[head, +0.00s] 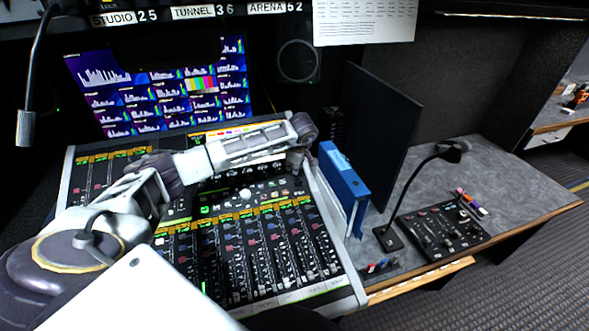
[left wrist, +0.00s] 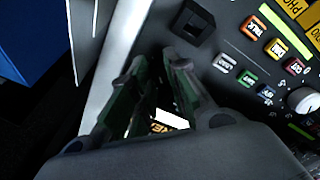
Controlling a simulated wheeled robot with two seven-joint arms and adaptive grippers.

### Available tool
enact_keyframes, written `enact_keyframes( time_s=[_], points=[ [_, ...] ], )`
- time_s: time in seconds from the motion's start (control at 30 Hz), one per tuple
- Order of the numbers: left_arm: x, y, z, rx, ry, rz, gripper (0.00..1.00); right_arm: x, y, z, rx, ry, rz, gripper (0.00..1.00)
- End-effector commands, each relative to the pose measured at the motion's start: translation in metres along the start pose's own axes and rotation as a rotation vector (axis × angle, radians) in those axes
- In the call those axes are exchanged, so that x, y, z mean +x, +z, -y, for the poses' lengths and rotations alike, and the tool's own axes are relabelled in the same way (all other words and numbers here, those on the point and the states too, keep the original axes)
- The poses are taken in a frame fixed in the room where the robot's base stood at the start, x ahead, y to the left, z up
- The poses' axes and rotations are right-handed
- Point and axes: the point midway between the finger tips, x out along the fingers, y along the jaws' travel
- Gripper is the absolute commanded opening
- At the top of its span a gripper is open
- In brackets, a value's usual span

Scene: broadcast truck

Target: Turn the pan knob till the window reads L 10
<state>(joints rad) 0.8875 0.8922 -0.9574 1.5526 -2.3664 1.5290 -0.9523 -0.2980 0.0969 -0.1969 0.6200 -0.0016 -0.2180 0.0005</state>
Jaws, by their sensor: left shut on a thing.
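My left arm reaches across the mixing console (head: 250,262) from the left. My left gripper (head: 296,163) points down at the console's upper right part, small and dark in the head view. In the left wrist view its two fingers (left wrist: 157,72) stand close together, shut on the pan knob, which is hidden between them. A small lit patch (left wrist: 168,119) shows between the fingers, partly covered; I cannot read an L or R value there. My right gripper is in neither view.
A white knob (left wrist: 303,100) and several lit buttons (left wrist: 248,78) lie right of the fingers in the wrist view. A blue binder (head: 343,185) stands close right of the console.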

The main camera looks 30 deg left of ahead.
Motion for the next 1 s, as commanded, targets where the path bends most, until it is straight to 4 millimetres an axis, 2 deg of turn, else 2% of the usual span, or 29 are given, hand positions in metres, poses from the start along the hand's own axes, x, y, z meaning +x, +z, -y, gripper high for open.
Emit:
enact_keyframes(
  time_s=[0.13,0.4,0.67,0.97,1.0],
  points=[
    [0.001,0.000,0.000,-0.095,0.004,-0.001,0.00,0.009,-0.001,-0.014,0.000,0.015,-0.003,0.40],
    [0.000,-0.001,0.000,-0.211,0.004,-0.001,0.00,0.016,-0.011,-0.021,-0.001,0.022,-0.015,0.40],
    [0.000,-0.001,0.000,-0.246,0.003,-0.001,0.00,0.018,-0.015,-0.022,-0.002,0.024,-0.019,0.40],
    [-0.001,-0.001,0.000,-0.247,0.004,-0.001,0.00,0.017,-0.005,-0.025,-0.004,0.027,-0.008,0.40],
    [-0.001,-0.001,0.000,-0.246,0.004,-0.001,0.20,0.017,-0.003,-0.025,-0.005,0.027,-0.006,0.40]
  ],
)
